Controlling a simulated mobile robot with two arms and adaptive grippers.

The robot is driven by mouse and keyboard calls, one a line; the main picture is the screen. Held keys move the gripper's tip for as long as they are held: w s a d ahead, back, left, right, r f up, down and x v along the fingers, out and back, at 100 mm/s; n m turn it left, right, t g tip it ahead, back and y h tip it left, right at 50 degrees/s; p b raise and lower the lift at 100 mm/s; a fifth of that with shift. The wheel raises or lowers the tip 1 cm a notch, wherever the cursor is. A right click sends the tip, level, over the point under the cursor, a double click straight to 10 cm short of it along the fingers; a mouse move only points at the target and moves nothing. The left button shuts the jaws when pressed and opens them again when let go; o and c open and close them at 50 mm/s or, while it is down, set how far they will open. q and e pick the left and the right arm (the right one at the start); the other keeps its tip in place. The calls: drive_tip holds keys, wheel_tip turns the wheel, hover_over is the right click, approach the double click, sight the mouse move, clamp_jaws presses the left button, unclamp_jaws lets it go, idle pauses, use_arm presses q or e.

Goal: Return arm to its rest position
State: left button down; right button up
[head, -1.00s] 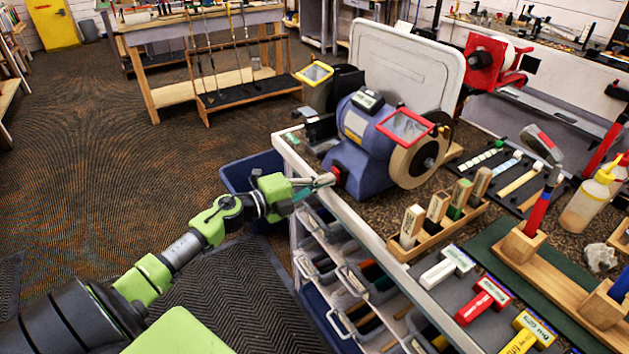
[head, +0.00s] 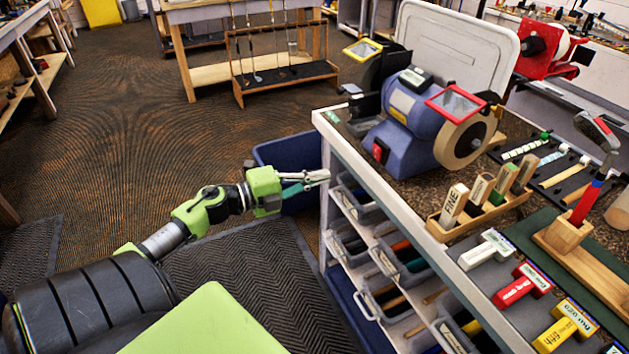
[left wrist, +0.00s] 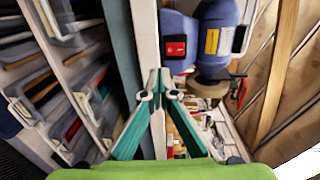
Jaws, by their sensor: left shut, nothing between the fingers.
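My left gripper (head: 318,179) shows in the head view at the end of my green and grey arm, shut and empty. It is in the air to the left of the workbench (head: 345,148) edge, over the blue bin. In the left wrist view its teal fingers (left wrist: 160,82) meet at the tips, with nothing between them. The blue bench grinder (head: 400,135) with its red switch stands on the bench, to the right of the gripper and apart from it. The switch also shows in the left wrist view (left wrist: 176,46). My right gripper is not in view.
A blue bin (head: 290,152) stands on the floor beside the bench. Pull-out trays (head: 395,262) fill the bench side. A wooden block rack (head: 440,232) and white (head: 484,252), red (head: 520,287) and yellow (head: 563,328) pieces lie on top. The carpet to the left is open.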

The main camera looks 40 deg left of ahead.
use_arm(q)
drive_tip(key=shift+s+a, duration=0.15)
drive_tip(key=shift+s, duration=0.3)
drive_tip(key=shift+f, duration=0.1)
